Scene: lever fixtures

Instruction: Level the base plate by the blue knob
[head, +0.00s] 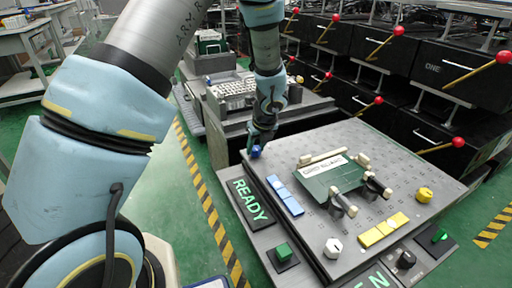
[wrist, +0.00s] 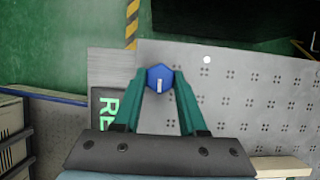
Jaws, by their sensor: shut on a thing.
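The blue knob (wrist: 160,79) sits at a corner of the grey base plate (wrist: 250,100) and has a white pointer line. It also shows in the head view (head: 255,152), at the plate's far left corner below my gripper (head: 262,140). In the wrist view my gripper (wrist: 160,85) has its two green fingers on either side of the knob, shut on it. The base plate (head: 300,145) carries a white knob (head: 333,247) at the near edge and a yellow knob (head: 424,194) at the right corner. I cannot tell how far the plate tilts.
A green block with levers (head: 332,180) stands mid-plate. Black cabinets with red-knobbed levers (head: 458,142) stand behind. Green floor is free at left.

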